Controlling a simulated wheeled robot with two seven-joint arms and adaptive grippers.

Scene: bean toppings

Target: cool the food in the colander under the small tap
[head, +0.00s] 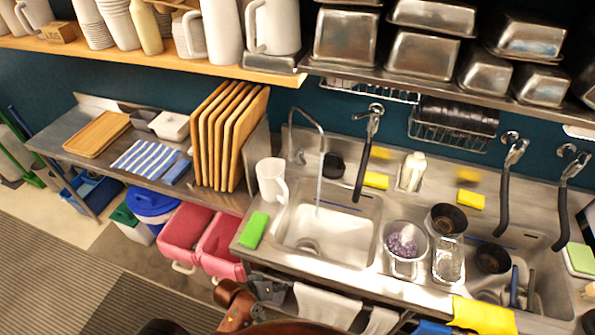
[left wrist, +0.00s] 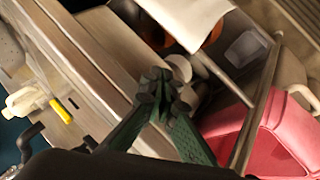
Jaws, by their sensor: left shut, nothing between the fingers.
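The colander (head: 403,268) stands on the steel counter just right of the left sink basin, with purple food (head: 403,244) inside. The small tap (head: 307,112) rises behind the left basin, and its thin spout curves over it. A thin pale line runs down from the spout into the basin; I cannot tell for sure that it is water. My left gripper (head: 268,289) is low in front of the counter's front edge, apart from the colander. In the left wrist view its green fingers (left wrist: 158,88) are together and empty. My right gripper is not in view.
A white pitcher (head: 271,180) and a green sponge (head: 253,230) sit left of the left basin (head: 300,228). A glass container (head: 448,260) stands right of the colander. Hanging black-handled sprayers (head: 362,175) are behind. White cloths (head: 328,306) hang at the front. The left basin looks empty.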

